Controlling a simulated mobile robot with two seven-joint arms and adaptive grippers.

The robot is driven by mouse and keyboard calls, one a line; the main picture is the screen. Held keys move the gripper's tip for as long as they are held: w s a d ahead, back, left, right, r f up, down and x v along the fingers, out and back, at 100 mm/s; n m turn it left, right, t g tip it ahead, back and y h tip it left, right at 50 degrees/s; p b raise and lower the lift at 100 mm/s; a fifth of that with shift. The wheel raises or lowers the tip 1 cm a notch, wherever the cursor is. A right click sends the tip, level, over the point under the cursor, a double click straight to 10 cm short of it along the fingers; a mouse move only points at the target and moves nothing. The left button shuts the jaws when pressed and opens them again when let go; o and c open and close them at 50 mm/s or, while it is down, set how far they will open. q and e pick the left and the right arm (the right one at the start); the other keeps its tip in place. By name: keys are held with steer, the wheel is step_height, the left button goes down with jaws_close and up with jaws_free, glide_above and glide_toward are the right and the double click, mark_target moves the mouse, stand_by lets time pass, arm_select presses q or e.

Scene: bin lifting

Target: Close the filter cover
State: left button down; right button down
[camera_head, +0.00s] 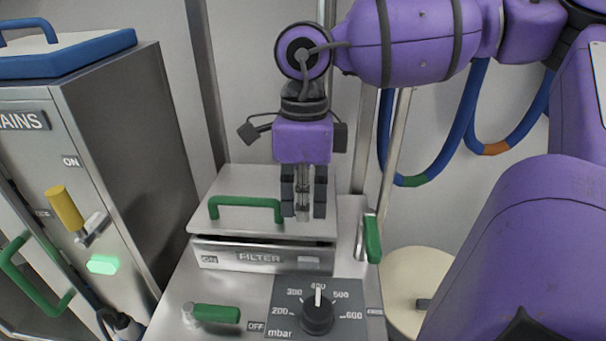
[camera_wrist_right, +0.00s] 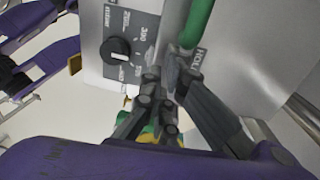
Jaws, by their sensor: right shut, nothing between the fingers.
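The filter cover (camera_head: 262,221) is a flat grey metal lid with a green bar handle (camera_head: 245,203). It lies almost level over the filter housing (camera_head: 240,258), with a dark line under its front edge. My right gripper (camera_head: 303,214) points straight down over the right part of the cover, right of the handle. Its fingers are shut and empty; I cannot tell whether the tips touch the lid. In the right wrist view the fingers (camera_wrist_right: 163,90) show close together. Purple and black parts at that view's left edge look like mine, but no left gripper can be made out.
A pressure dial (camera_head: 317,312) and a green-handled lever (camera_head: 214,313) stand in front of the housing. A green latch handle (camera_head: 372,238) is at its right. A tall grey cabinet (camera_head: 130,130) stands at left, and blue hoses (camera_head: 455,140) hang at right.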

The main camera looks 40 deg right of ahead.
mark_target(303, 232)
steer(key=shift+f, duration=0.5)
arm_select(q)
steer(key=shift+w+d, duration=0.1)
steer(key=shift+w, duration=0.3)
arm_select(e)
steer(key=shift+a+f, duration=0.1)
steer(key=shift+f, duration=0.05)
arm_select(q)
steer(key=shift+s, duration=0.1)
